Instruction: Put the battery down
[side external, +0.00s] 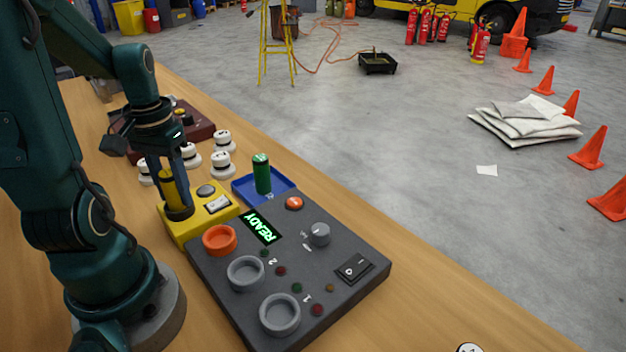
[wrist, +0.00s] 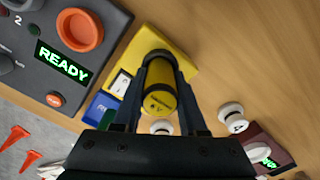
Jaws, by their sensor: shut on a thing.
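A yellow battery (side external: 169,188) is upright between the fingers of my gripper (side external: 170,178), which is shut on it. It also shows in the wrist view (wrist: 160,98), with my gripper (wrist: 160,85) around its sides. Its lower end is at a dark round part on top of the yellow box (side external: 190,228). I cannot tell whether it rests there or hangs just above. A green battery (side external: 262,175) stands upright in the blue tray (side external: 284,184). The dark grey console (side external: 325,262) has an orange ring (side external: 219,239), two grey rings and a lit READY display (side external: 262,228).
Several white round pieces (side external: 222,162) stand on the wooden table (side external: 420,305) behind the yellow box. A dark red device (side external: 195,125) lies beyond them. The table right of the console is mostly clear. Cones, extinguishers and white sheets are on the floor beyond.

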